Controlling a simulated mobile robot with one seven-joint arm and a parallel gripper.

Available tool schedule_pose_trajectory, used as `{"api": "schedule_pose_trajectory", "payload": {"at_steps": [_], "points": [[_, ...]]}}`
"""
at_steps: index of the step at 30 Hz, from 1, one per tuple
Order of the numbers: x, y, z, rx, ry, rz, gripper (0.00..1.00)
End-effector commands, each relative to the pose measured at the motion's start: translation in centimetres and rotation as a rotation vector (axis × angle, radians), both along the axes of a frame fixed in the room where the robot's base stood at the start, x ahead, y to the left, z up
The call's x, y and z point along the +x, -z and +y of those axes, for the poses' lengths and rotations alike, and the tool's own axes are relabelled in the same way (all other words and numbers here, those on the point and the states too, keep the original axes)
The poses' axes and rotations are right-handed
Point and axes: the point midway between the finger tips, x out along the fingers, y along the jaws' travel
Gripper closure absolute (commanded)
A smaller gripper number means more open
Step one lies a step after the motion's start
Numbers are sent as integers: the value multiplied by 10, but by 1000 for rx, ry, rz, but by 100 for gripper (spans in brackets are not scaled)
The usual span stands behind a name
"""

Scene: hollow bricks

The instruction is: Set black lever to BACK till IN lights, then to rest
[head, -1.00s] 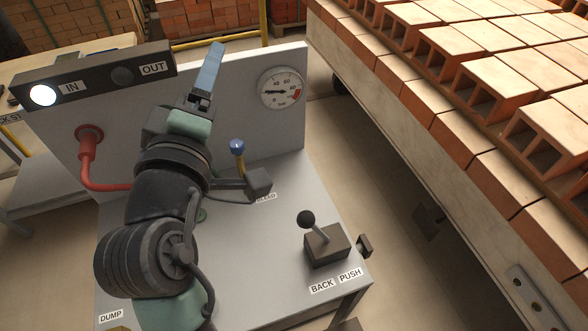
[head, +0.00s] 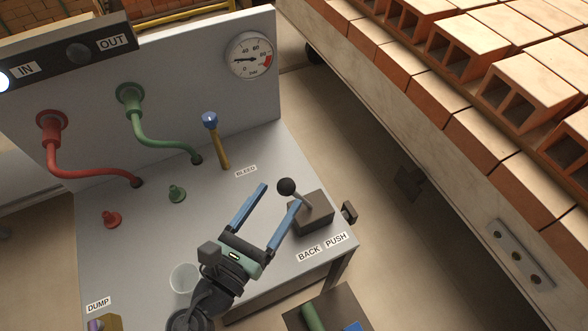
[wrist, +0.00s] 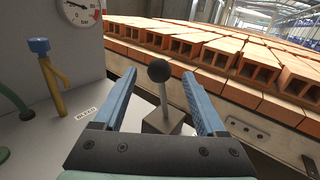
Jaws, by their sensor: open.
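In the wrist view the lever knob (wrist: 159,70) stands between the two spread fingers (wrist: 160,100), apart from both. The IN lamp (head: 4,82) is lit white at the left picture edge. The OUT lamp (head: 78,53) is dark.
A blue-knobbed yellow BLEED lever (head: 216,140) and red (head: 90,172) and green (head: 160,138) hoses stand behind. A brick-laden cart (head: 440,165) runs along the right. The bench's middle is clear.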

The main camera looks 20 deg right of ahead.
Motion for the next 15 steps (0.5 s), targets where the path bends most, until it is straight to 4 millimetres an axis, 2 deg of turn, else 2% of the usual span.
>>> {"api": "schedule_pose_trajectory", "payload": {"at_steps": [3, 7, 15], "points": [[16, -1, -22, 2, 4, -1, 27], [30, -1, -40, 2, 3, -2, 27], [45, 0, -58, 3, 0, -2, 27]]}}
